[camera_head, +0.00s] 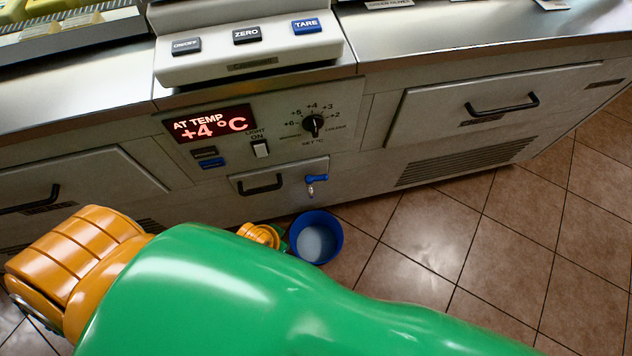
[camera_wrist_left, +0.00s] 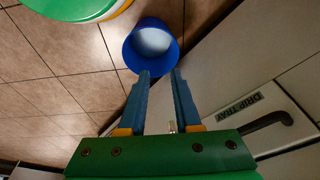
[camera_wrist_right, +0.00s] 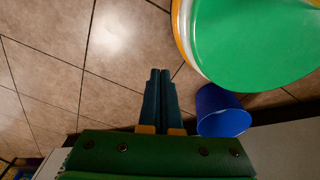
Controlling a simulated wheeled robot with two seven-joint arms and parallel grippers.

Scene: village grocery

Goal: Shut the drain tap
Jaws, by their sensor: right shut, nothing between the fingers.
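The drain tap (camera_head: 318,179) has a blue lever lying roughly level and a small metal spout. It sits on the front panel of the counter, right of the drip tray handle, above a blue bucket (camera_head: 316,226) on the floor. The bucket holds pale liquid. In the left wrist view my left gripper (camera_wrist_left: 161,73) is open, its fingers apart beside the counter front. A small metallic bit shows between the finger bases; I cannot tell if it is the tap. My right gripper (camera_wrist_right: 160,72) is shut and empty, left of the bucket in its view. Both grippers' fingertips are hidden in the head view.
The drip tray drawer (camera_wrist_left: 250,97) has a black handle. A scale (camera_head: 250,50) stands on the counter above a panel with a temperature display (camera_head: 210,123) and a dial (camera_head: 313,125). My green arm covers the lower head view. Tiled floor (camera_head: 440,230) is clear on the right.

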